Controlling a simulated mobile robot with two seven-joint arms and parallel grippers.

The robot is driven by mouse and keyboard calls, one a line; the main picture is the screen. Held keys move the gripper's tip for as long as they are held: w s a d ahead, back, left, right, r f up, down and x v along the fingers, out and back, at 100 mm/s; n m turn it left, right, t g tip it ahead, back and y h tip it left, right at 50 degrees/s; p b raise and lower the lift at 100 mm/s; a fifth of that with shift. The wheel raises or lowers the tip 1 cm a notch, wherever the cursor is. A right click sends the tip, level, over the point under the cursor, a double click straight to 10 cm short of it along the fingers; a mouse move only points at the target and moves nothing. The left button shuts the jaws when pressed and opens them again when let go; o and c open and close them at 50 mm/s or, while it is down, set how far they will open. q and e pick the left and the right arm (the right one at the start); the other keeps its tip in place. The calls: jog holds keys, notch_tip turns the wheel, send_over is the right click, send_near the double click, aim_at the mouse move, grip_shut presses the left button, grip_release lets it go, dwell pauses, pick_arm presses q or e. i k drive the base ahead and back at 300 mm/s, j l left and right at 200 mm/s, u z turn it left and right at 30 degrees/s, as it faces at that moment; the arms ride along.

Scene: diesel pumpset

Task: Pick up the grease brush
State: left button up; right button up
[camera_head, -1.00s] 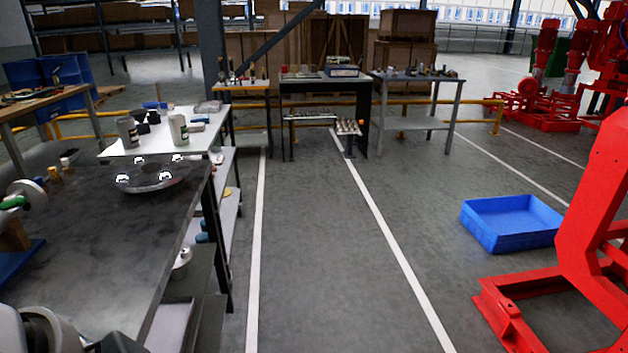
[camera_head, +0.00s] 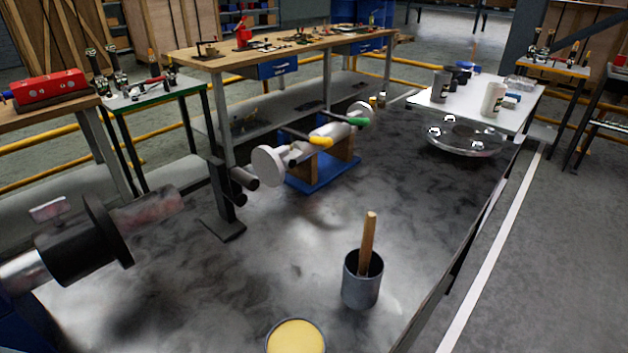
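A wooden handle (camera_head: 368,240), which looks like that of the grease brush, stands nearly upright in a dark grey cup (camera_head: 361,283). Its lower end is hidden inside the cup, so I cannot see any bristles. The cup stands on the dark, stained metal tabletop (camera_head: 290,255) towards the right edge. A round tin of yellow grease (camera_head: 295,337) sits in front of it, cut by the bottom edge of the view. Neither of my grippers is in view.
A metal shaft part with a black disc (camera_head: 92,238) is at the left. Behind the cup, a shaft assembly rests on a blue stand (camera_head: 322,172). A round flange (camera_head: 466,138) lies at the table's far right. Bare tabletop surrounds the cup. The floor aisle is right.

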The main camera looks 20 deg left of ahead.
aim_at(368, 234)
jog(key=i+l+u, duration=0.45)
jog(key=u, duration=0.25)
jog(key=i+l+u, duration=0.15)
jog(key=l+u, duration=0.25)
jog(key=i+l+u, duration=0.15)
jog(key=l+u, duration=0.9)
jog(key=l, duration=0.2)
